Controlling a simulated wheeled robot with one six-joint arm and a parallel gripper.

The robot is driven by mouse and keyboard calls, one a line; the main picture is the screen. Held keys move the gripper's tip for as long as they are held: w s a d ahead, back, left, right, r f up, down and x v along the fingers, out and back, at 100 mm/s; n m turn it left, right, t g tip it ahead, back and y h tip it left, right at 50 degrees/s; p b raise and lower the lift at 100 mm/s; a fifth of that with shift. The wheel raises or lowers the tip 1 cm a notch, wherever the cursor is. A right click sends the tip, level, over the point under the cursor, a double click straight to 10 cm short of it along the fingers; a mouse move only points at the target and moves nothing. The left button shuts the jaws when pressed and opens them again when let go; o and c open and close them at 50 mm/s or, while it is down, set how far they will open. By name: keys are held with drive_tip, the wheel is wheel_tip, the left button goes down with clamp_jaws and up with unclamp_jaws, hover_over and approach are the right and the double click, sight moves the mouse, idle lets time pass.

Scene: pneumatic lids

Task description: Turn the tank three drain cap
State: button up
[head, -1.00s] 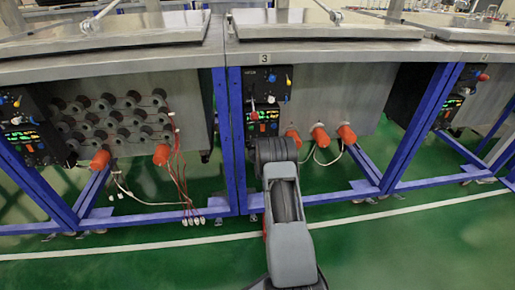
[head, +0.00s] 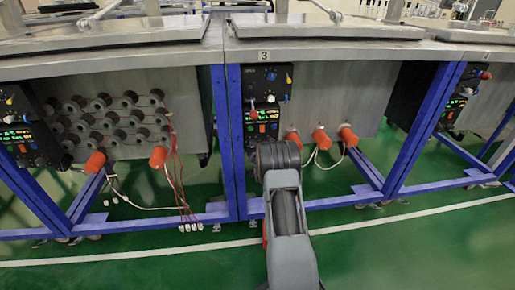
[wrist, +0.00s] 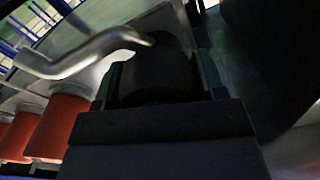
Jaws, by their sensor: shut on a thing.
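Tank three (head: 355,92) is a grey metal tank under the plate marked 3 (head: 264,57) in the head view. In the wrist view, my gripper (wrist: 160,68) is shut on a dark, round cap (wrist: 155,78), which I take to be the drain cap. The cap sits at the end of a bent grey metal pipe (wrist: 75,58). Shadow hides much of its outline, and I cannot tell how far it is turned. In the head view, my own arm hides the gripper and the cap.
Several orange fittings hang under the tank, one of them at the right (head: 348,136); they are left of my gripper in the wrist view (wrist: 58,125). A black control panel (head: 266,100) is above my arm. Green floor in front is clear.

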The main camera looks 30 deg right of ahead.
idle(0.4)
drive_tip(key=o, duration=0.9)
drive_tip(key=shift+p+v, duration=2.05)
drive_tip(key=shift+v, duration=4.85)
drive_tip(key=shift+a, duration=0.15)
